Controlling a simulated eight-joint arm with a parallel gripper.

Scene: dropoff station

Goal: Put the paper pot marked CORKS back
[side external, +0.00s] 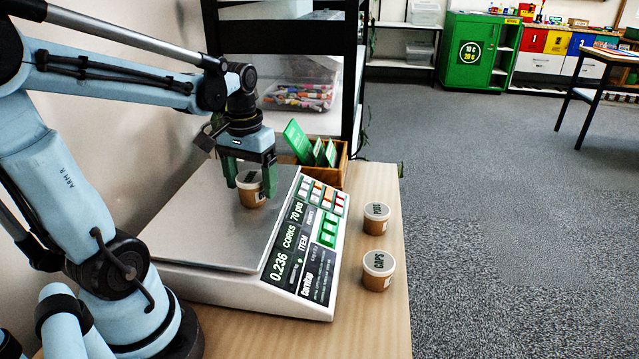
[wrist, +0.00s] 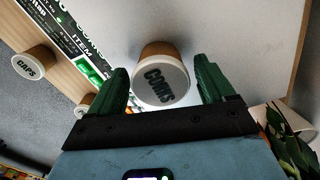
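The brown paper pot marked CORKS (wrist: 160,80) has a white lid. In the side view the pot (side external: 251,193) stands upright on the metal plate of the scale (side external: 190,225). My gripper (side external: 252,186) points down over it, with one green finger on either side. In the wrist view my gripper (wrist: 162,68) is open around the pot, with narrow gaps beside the lid. The scale's panel (side external: 295,240) reads 0.236, CORKS, 70 pts.
A pot marked CAPS (side external: 378,270) and another lidded pot (side external: 376,218), its label hard to read, stand on the wooden table (side external: 365,325) right of the scale. A wooden box with green cards (side external: 312,150) stands behind the scale. Black shelving (side external: 345,60) rises behind it.

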